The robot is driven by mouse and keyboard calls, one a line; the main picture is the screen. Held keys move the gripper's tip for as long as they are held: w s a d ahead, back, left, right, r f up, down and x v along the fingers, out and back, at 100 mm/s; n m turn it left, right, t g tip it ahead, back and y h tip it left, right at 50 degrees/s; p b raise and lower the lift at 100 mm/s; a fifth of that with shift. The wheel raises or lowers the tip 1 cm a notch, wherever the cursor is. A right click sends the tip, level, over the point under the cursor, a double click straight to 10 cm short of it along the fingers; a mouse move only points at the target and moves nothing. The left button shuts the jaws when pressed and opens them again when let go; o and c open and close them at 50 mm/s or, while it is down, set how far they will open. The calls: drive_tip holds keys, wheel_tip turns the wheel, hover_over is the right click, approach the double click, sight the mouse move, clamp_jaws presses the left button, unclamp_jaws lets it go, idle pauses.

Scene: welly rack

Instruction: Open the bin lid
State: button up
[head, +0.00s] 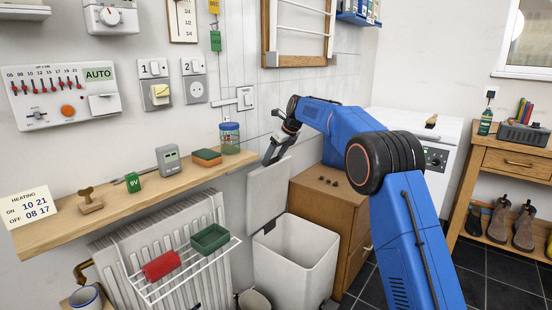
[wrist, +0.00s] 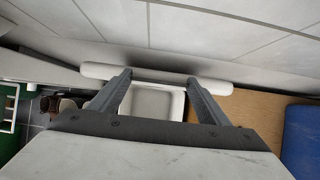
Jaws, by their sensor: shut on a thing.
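The white bin (head: 295,258) stands on the floor between the radiator and the wooden drawer unit, its mouth uncovered. Its pale lid (head: 268,195) is raised nearly upright at the bin's left edge, close to the wall. My gripper (head: 277,152) is at the lid's top edge and is shut on the lid. In the wrist view, the lid's edge (wrist: 158,76) runs as a pale bar across the fingertips of my gripper (wrist: 160,78), with the bin's opening (wrist: 152,103) below. The exact finger contact is hard to see.
A wooden shelf (head: 135,197) with small items is left of the lid, above a radiator (head: 185,250) with a wire rack (head: 190,270). The drawer unit (head: 318,208) stands right of the bin. A white appliance (head: 430,150) is behind my arm. Dark floor is open at right.

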drive_tip(key=o, duration=1.5)
drive_tip(key=shift+r, duration=0.15)
drive_tip(key=v, duration=1.7)
drive_tip(key=shift+d+r, duration=0.1)
drive_tip(key=shift+d, duration=0.05)
